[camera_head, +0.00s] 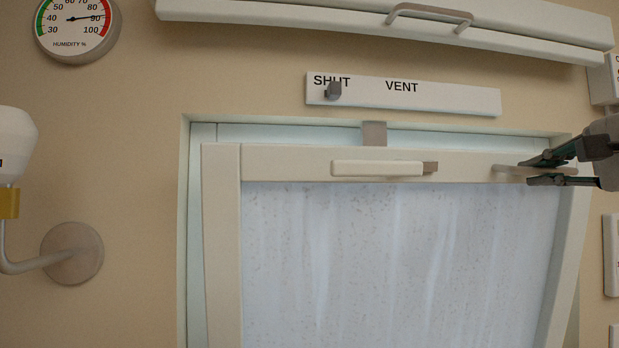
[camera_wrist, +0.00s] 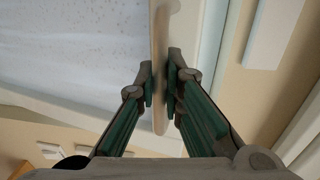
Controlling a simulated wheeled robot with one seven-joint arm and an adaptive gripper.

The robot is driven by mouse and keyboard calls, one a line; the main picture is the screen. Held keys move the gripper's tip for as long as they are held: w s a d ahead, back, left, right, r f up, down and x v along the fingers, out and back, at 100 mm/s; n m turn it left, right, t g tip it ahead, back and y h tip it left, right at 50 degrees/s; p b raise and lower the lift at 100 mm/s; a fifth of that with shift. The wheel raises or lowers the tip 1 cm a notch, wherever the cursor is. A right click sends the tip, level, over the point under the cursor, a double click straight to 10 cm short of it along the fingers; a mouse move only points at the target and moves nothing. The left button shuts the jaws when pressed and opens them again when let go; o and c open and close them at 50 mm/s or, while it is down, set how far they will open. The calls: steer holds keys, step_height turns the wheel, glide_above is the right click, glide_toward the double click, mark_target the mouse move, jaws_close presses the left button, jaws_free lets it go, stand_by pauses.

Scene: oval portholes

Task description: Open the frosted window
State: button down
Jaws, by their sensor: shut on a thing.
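The frosted window (camera_head: 400,260) has a cream sash whose top edge tilts out from its frame (camera_head: 195,220), leaving a gap along the top and left. A metal handle (camera_head: 513,169) is at the sash's upper right. My gripper (camera_head: 545,170) is shut on this handle; in the wrist view the two fingers (camera_wrist: 160,85) press on either side of the handle bar (camera_wrist: 160,120). A cream latch piece (camera_head: 376,168) with a brown-grey end sits mid-top on the sash. A grey metal plate (camera_head: 374,134) stands behind the sash's top edge.
Above is a white strip (camera_head: 440,97) marked SHUT and VENT, with a grey knob (camera_head: 334,91) by SHUT. A long white panel with a pull handle (camera_head: 430,14) juts out higher up. A wall lamp (camera_head: 72,253) and humidity dial (camera_head: 76,22) are at left.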

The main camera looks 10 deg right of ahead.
steer(key=c, duration=1.7)
jaws_free()
steer(key=s, duration=0.4)
steer(key=s+r, duration=0.1)
steer(key=s, duration=0.7)
steer(key=shift+d+r, duration=0.15)
steer(key=shift+d, duration=0.1)
steer(key=shift+w, duration=0.1)
steer(key=w+a+f+n+g+y, duration=0.1)
steer(key=w+a+f+n+g, duration=0.2)
steer(key=a+f, duration=0.45)
steer(key=w+a+f+n+g+y, duration=0.1)
steer(key=a+f+n+g, duration=0.25)
steer(key=a+f, duration=0.4)
steer(key=s+a+f+n+g+h, duration=0.1)
steer(key=s+f+n, duration=0.1)
steer(key=f, duration=0.4)
steer(key=s+a+f+n+g, duration=0.2)
steer(key=f+n, duration=0.3)
steer(key=f, duration=0.2)
steer(key=s+a+f+n+g+h, duration=0.1)
steer(key=s+a+f+n+g, duration=0.1)
steer(key=f+n, duration=0.2)
steer(key=shift+s+a+f+h, duration=0.1)
steer(key=shift+f+h, duration=0.05)
steer(key=shift+f, duration=0.55)
steer(key=shift+a+f+h, duration=0.1)
steer(key=shift+f+h, duration=0.05)
steer(key=shift+f, duration=0.5)
